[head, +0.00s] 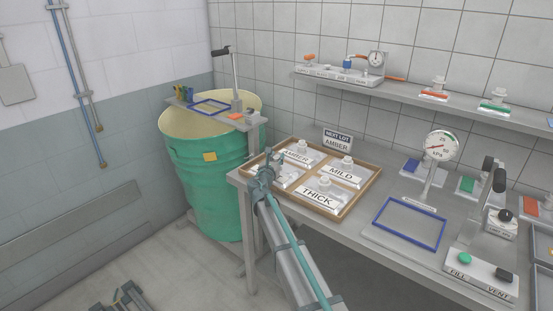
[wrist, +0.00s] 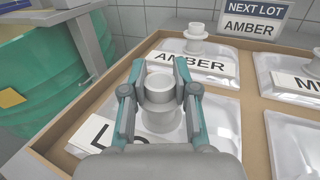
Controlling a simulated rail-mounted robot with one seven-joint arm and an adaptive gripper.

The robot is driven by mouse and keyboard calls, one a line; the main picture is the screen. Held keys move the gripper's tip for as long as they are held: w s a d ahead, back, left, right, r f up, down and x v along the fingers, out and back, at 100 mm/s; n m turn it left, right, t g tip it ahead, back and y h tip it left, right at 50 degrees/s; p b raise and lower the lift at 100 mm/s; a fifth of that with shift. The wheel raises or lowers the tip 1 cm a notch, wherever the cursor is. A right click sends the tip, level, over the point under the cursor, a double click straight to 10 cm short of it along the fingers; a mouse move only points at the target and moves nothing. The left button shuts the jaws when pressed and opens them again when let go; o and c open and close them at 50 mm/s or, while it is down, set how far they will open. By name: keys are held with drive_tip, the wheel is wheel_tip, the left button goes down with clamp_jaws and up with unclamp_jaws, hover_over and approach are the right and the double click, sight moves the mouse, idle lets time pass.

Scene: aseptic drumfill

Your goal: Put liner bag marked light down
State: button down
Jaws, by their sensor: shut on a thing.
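The liner bag marked light (wrist: 205,120) is a clear flat bag with a white spout (wrist: 160,88). My gripper (wrist: 160,82) is shut on the spout, one finger on each side. The bag is at the near left part of the wooden tray (head: 346,212); I cannot tell whether it touches the tray floor.
The tray also holds bags marked AMBER (head: 300,152), MILD (head: 342,172) and THICK (head: 318,195). A NEXT LOT AMBER sign (head: 337,140) stands behind it. A green drum (head: 208,185) is at left. A blue frame (head: 409,224) and gauge (head: 441,146) are at right.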

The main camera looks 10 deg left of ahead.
drive_tip(key=c, duration=1.3)
unclamp_jaws()
drive_tip(key=shift+f, duration=0.15)
drive_tip(key=o, duration=0.4)
drive_tip(key=shift+s+r, duration=0.1)
drive_tip(key=shift+r, duration=0.1)
drive_tip(key=s, duration=0.4)
drive_tip(key=s+a+b, duration=0.1)
drive_tip(key=s, duration=0.2)
drive_tip(key=s+a, duration=0.1)
drive_tip(key=s, duration=0.3)
drive_tip(key=shift+s+a+b, duration=0.1)
drive_tip(key=shift+s+b, duration=0.2)
drive_tip(key=shift+s, duration=0.05)
